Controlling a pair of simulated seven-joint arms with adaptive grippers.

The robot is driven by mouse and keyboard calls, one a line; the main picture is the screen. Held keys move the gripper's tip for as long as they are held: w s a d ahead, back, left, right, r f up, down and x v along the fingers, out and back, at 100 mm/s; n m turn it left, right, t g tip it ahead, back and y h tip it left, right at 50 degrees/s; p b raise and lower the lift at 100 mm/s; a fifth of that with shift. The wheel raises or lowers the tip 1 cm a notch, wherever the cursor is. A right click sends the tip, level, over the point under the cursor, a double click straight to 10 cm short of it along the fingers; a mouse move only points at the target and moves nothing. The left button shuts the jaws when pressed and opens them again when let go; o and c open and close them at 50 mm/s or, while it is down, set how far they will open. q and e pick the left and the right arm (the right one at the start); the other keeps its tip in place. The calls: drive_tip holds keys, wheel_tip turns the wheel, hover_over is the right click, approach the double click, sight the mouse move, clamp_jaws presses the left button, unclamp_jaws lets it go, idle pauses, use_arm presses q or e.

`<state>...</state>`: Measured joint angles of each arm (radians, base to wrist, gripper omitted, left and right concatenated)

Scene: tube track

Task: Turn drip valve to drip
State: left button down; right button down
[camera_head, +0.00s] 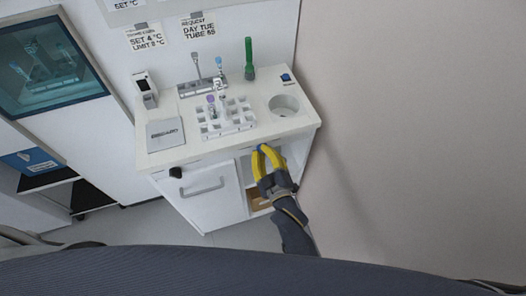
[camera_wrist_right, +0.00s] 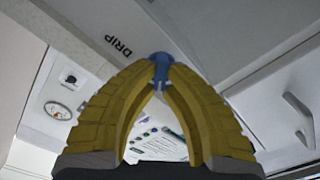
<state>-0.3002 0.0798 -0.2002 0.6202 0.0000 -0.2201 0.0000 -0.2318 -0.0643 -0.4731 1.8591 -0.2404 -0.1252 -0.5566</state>
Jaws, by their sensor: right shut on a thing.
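My right gripper (camera_head: 264,151) has yellow fingers and is at the front edge of the white counter, towards its right side. In the right wrist view, the gripper (camera_wrist_right: 160,62) has its fingertips closed together on a small blue valve handle (camera_wrist_right: 159,84). The word DRIP (camera_wrist_right: 118,46) is printed on the pale panel up and left of the handle. Most of the valve is hidden by the fingertips, so its exact angle cannot be told. In the head view the fingers cover the valve. My left gripper is not in view.
The counter (camera_head: 242,146) holds a white tube rack (camera_head: 240,127), a green-capped tube (camera_head: 249,60), a round well (camera_head: 284,106) and a grey discard pad (camera_head: 165,134). A wall (camera_head: 420,110) stands close on the right.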

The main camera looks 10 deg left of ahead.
drive_tip(key=shift+m, duration=0.3)
drive_tip(key=m, duration=0.4)
drive_tip(key=shift+w+d+r+m, duration=0.1)
drive_tip(key=shift+m, duration=0.2)
drive_tip(key=m, duration=1)
drive_tip(key=shift+w+d, duration=0.1)
drive_tip(key=shift+d, duration=0.25)
drive_tip(key=shift+m, duration=0.5)
drive_tip(key=c, duration=1.7)
unclamp_jaws()
drive_tip(key=shift+c, duration=0.2)
drive_tip(key=v, duration=1.2)
